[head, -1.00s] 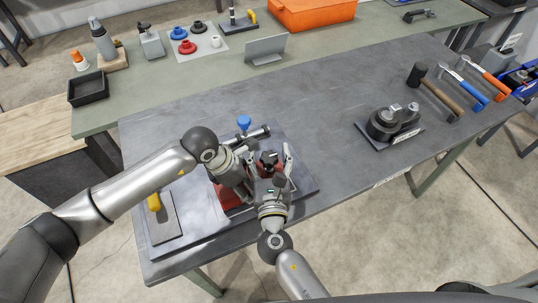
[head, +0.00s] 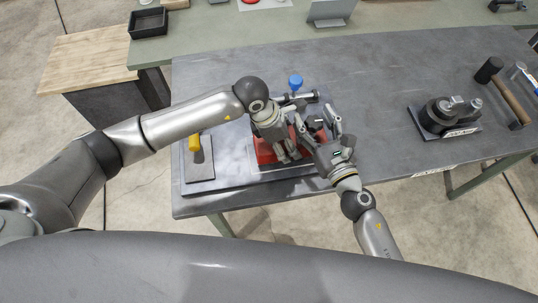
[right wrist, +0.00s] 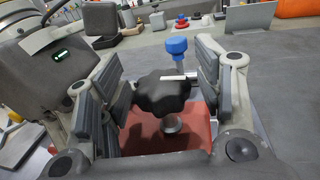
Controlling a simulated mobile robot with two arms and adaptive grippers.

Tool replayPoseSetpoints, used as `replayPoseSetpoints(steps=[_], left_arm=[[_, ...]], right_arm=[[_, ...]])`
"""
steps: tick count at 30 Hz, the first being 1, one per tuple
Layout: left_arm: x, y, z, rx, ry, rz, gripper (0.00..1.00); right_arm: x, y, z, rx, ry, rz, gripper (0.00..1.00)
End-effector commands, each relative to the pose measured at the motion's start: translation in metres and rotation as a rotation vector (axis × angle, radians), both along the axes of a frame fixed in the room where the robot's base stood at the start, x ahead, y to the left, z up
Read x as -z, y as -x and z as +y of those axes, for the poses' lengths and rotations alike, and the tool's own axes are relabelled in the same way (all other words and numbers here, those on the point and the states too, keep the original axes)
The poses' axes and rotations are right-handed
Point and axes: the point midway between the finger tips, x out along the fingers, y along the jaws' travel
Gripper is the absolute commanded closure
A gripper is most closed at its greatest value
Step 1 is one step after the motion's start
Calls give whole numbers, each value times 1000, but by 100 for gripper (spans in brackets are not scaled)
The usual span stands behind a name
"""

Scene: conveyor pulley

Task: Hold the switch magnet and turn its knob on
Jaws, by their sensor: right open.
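The switch magnet (head: 265,152) is a red block near the front of the dark table, partly hidden by both grippers. Its black lobed knob (right wrist: 155,98) has a white mark on top and stands over the red body (right wrist: 150,139) in the right wrist view. My right gripper (head: 318,122) is open around the knob, with one finger on each side; visible gaps remain between pads and knob. My left gripper (head: 289,152) is at the left side of the red block. Its fingertips are too hidden to tell whether they grip it.
A blue-topped fitting (head: 295,82) stands just behind the magnet. A dark plate with a yellow-handled tool (head: 195,143) lies to the left. A black pulley-like unit (head: 448,115) and a hammer (head: 505,92) are at the right. The table between is clear.

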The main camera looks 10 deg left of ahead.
Motion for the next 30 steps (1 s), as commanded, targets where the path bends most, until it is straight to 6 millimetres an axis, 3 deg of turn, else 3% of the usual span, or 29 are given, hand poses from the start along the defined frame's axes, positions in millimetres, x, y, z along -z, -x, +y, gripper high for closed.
replayPoseSetpoints(steps=[23, 30], left_arm=[[-1, -1, 0, -2, 0, -3, 73], [-1, -1, 0, -2, 0, -3, 73]], right_arm=[[0, -1, -3, -575, 3, 1, 40], [2, 27, -47, -566, 1, 5, 40]])
